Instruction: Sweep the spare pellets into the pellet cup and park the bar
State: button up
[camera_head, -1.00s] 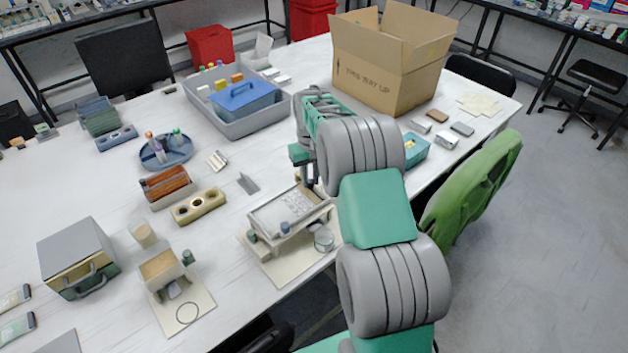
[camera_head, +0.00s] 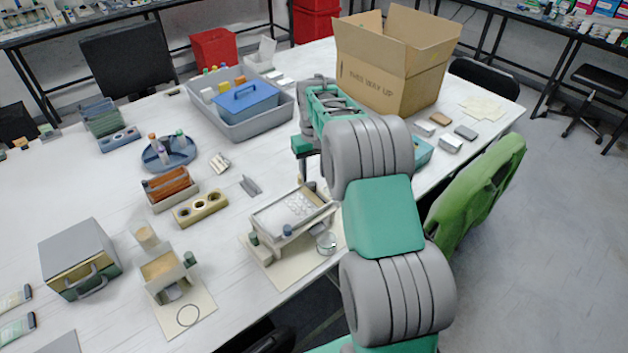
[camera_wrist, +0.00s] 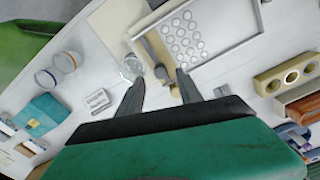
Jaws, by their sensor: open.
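The pale tray (camera_head: 262,222) stands on a cream base near the front edge of the table. A dark grey bar (camera_wrist: 153,52) lies by the tray's end, ahead of the fingers. My gripper (camera_wrist: 160,86) is open, with nothing between its fingertips; my arm hides it in the head view.
A cream block with round holes (camera_head: 200,207) and a small grey angle piece (camera_head: 250,185) lie left of the tray. A dispenser-like stand (camera_head: 165,275) is at the front left. A large carton (camera_head: 385,75) stands behind my arm. White table is clear between items.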

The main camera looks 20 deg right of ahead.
aim_at(314, 184)
jog(key=shift+r, duration=2.15)
